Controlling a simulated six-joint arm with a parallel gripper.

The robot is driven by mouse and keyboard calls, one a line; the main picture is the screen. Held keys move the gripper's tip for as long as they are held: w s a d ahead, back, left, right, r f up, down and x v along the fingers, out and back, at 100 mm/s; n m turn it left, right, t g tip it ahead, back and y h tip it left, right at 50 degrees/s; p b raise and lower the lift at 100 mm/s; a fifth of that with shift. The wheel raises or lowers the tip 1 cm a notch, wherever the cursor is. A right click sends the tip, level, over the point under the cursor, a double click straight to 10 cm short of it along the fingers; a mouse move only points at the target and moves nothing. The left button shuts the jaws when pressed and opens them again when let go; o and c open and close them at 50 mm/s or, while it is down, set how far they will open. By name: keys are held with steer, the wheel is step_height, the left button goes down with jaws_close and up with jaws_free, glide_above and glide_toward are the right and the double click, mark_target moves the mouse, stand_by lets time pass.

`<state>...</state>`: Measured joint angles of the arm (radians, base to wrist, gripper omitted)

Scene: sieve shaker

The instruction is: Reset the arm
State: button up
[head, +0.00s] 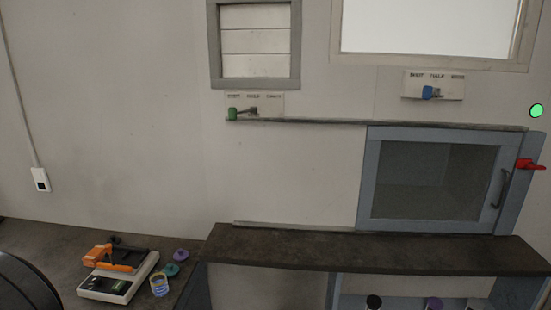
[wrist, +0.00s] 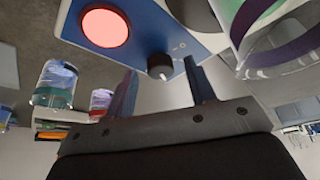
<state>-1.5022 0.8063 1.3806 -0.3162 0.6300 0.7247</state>
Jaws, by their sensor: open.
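My gripper (wrist: 163,85) shows in the wrist view with its two dark blue fingers spread apart and nothing between them. Beyond the fingers is a blue and white panel with a round, bright red button (wrist: 104,28) and a black knob (wrist: 159,66). The knob appears in the gap between the fingertips; I cannot tell the distance to it. The gripper does not show in the head view.
The wrist view shows a clear container with coloured bands (wrist: 270,35) at upper right and a clear jar (wrist: 55,85) at left. The head view shows a scale (head: 118,283) with an orange item, a dark shelf (head: 370,248) and a closed glass-fronted cabinet (head: 430,180).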

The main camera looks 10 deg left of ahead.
steer(key=v, duration=1.7)
steer(key=x, duration=1.8)
steer(key=shift+d+r+n, duration=0.1)
steer(key=shift+r+n, duration=0.1)
steer(key=shift+n, duration=0.4)
steer(key=shift+w+n+g, duration=0.15)
steer(key=shift+n+g, duration=0.5)
steer(key=shift+n, duration=0.85)
steer(key=shift+w+n+g, duration=0.15)
steer(key=shift+n+g, duration=0.5)
steer(key=shift+n, duration=0.85)
steer(key=shift+w+n+g, duration=0.15)
steer(key=shift+n+g, duration=0.65)
steer(key=shift+n, duration=1.2)
steer(key=shift+w+n+g+h, duration=0.15)
steer(key=shift+n+g, duration=0.2)
steer(key=shift+n, duration=0.65)
steer(key=shift+n+g+h, duration=0.15)
steer(key=shift+n+g, duration=0.2)
steer(key=shift+n, duration=0.65)
